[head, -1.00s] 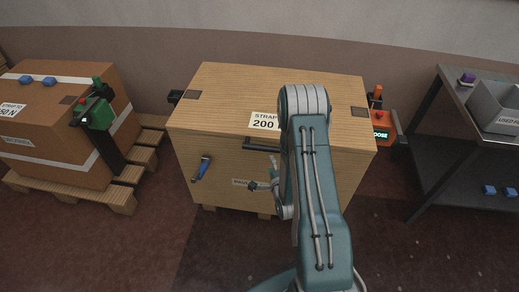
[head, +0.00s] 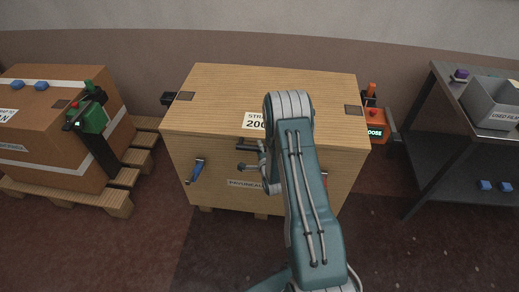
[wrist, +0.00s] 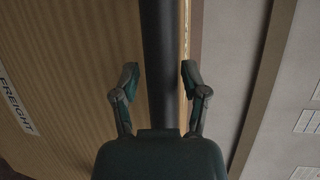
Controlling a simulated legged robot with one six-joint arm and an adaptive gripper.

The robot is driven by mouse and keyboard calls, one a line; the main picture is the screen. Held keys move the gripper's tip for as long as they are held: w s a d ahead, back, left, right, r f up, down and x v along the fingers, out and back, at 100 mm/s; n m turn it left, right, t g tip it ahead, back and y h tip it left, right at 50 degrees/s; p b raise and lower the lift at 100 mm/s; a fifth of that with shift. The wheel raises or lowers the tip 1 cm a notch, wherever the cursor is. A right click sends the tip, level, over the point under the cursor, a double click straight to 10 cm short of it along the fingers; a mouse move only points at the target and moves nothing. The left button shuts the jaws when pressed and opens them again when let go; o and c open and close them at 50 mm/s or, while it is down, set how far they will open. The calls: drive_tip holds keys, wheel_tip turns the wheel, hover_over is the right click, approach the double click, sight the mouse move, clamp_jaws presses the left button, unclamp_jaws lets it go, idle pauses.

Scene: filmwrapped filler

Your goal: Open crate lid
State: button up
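The wooden crate (head: 225,180) stands in the middle of the head view with its lid (head: 220,90) down. A dark bar handle (head: 246,145) is on the lid's front edge, partly behind my arm. My gripper (head: 243,171) is in front of the crate, just below the handle. In the wrist view the dark handle (wrist: 158,60) runs between the two separated fingertips of my gripper (wrist: 159,78), with a gap on either side. I cannot tell how deep the handle sits between them. A blue latch (head: 196,170) is on the crate's front left.
A strapped carton (head: 50,145) on a pallet stands left, with a green tool (head: 93,117) at its corner. An orange device (head: 372,124) is by the crate's right side. A dark metal table (head: 455,140) with a grey bin (head: 492,102) stands at right.

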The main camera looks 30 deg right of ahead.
clamp_jaws()
drive_tip(key=shift+a, duration=0.15)
drive_tip(key=shift+r, duration=0.15)
